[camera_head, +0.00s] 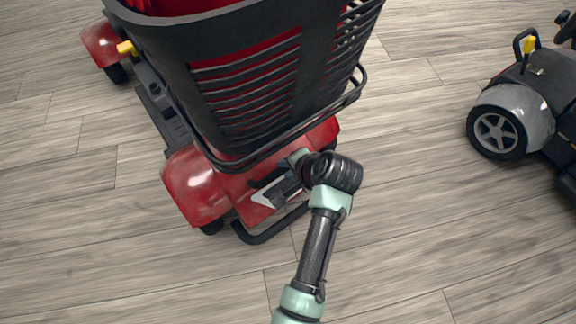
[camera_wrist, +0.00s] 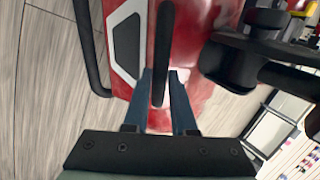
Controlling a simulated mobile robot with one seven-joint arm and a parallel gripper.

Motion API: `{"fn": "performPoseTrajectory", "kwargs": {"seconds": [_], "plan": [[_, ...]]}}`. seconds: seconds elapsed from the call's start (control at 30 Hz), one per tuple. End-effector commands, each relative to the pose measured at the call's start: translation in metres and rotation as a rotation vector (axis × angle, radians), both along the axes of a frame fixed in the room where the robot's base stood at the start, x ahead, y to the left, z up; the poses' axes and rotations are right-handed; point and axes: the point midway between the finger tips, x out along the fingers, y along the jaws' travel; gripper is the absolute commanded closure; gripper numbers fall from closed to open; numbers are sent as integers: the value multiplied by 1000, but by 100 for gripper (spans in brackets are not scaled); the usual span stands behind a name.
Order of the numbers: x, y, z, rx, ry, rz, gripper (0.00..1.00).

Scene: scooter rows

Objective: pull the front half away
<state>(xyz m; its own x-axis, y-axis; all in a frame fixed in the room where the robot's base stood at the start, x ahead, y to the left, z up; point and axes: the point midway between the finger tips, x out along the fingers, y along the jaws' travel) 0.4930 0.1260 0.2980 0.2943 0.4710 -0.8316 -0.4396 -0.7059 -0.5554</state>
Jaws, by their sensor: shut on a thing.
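The red scooter's front half (camera_head: 198,187) stands at the left in the head view, with a large black basket (camera_head: 245,85) above its red nose. In the wrist view its red body (camera_wrist: 198,30) fills the middle, with a light-framed dark panel (camera_wrist: 127,45) on it. A dark upright bar (camera_wrist: 163,40) stands in front of the red body. My gripper (camera_wrist: 162,80) has its two blue fingers on either side of this bar and is shut on it. In the head view my arm reaches the nose from below, and my fingers are largely hidden there.
A black bumper loop (camera_head: 262,236) curves below the nose. A second scooter (camera_head: 515,110), grey and black, stands at the right edge. Bare wood-look floor (camera_head: 420,190) lies between the scooters and in front. The red rear part (camera_head: 103,44) shows at upper left.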

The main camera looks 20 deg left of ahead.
Motion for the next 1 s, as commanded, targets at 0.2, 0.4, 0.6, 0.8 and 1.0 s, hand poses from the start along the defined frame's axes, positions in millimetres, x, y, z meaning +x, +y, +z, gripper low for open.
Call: {"fn": "performPoseTrajectory", "kwargs": {"seconds": [0.2,0.4,0.6,0.8,1.0], "plan": [[-2,-2,0,-1,3,-1,100],[-15,-22,4,-2,10,-4,100],[-41,-63,7,-1,15,-10,100],[-69,-107,6,1,12,-9,100],[-91,-143,3,3,7,-4,100]]}}
